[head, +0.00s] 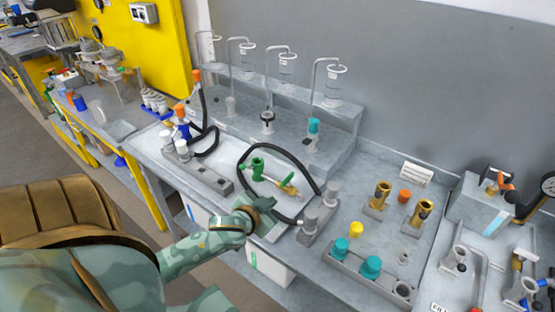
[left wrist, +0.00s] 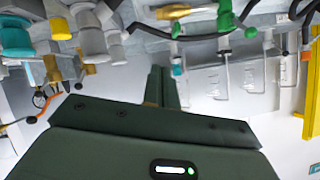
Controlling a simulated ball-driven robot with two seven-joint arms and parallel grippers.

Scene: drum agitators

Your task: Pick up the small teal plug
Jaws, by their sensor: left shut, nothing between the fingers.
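Several teal plugs show in the head view, and I cannot tell which one the task means. One teal plug (head: 314,125) sits on a grey fitting on the raised step. Two more, a left teal plug (head: 340,247) and a right teal plug (head: 372,265), sit in a grey block at the front. In the left wrist view a large teal plug (left wrist: 15,38) shows at the left edge and a small teal piece (left wrist: 177,70) near the middle. My left gripper (head: 264,204) is shut and empty, over the bench front, left of the front plugs; its fingers (left wrist: 162,88) also show in the wrist view.
A green-handled valve (head: 258,167) with a black hose lies just behind my left gripper. Grey posts (head: 322,205) stand to its right. A yellow plug (head: 356,229), brass fittings (head: 378,196) and an orange plug (head: 405,196) are farther right. Glass vessels (head: 333,88) stand at the back.

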